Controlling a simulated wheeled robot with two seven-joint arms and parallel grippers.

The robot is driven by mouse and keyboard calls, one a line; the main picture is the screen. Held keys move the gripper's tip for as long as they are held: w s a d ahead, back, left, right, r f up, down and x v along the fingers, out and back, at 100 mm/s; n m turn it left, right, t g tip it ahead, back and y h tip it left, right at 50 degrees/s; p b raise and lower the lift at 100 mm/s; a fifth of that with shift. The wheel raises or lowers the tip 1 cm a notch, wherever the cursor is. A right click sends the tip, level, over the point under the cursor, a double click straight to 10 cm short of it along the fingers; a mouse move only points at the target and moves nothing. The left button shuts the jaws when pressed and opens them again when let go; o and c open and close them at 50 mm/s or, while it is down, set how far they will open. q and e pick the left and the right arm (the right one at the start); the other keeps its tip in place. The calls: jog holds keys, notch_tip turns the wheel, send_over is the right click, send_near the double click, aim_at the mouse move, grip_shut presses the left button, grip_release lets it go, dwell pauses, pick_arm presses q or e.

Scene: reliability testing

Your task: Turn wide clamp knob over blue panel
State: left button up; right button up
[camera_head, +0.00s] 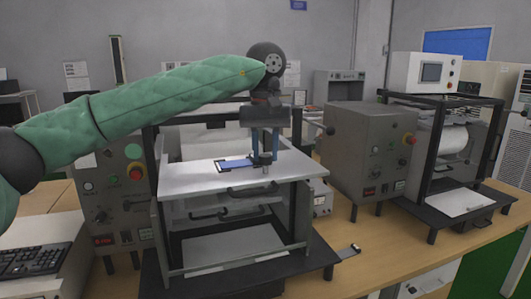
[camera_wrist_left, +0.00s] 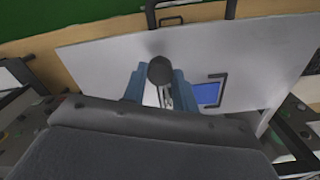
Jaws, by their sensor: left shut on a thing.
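The wide clamp knob (camera_wrist_left: 159,71) is dark and round in the left wrist view, between the blue fingers of my left gripper (camera_wrist_left: 159,78). In the head view my left gripper (camera_head: 264,153) points straight down at the white plate, shut on the knob, which is mostly hidden there by the fingers. The blue panel (camera_head: 237,164) lies flat on the plate just left of the gripper. It also shows in the left wrist view (camera_wrist_left: 206,94), right of the fingers and partly covered by a dark bracket. My right gripper is in neither view.
The white plate (camera_head: 190,180) tops a framed test machine with a black handle at its front edge. Control boxes with knobs and red buttons stand left (camera_head: 125,195) and right (camera_head: 367,150). A keyboard (camera_head: 35,260) lies at the lower left. A second framed machine stands at the right.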

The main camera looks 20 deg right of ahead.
aim_at(266, 155)
pick_arm(q)
jog(key=shift+m, duration=0.5)
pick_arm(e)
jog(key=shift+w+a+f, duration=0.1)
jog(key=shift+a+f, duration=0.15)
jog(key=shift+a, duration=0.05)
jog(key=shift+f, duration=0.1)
pick_arm(q)
jog(key=o, duration=1)
jog(key=shift+c, duration=0.2)
notch_tip(266, 155, up, 7)
jog(key=shift+r+b, duration=0.1)
jog(key=shift+b, duration=0.85)
jog(key=shift+r, duration=0.3)
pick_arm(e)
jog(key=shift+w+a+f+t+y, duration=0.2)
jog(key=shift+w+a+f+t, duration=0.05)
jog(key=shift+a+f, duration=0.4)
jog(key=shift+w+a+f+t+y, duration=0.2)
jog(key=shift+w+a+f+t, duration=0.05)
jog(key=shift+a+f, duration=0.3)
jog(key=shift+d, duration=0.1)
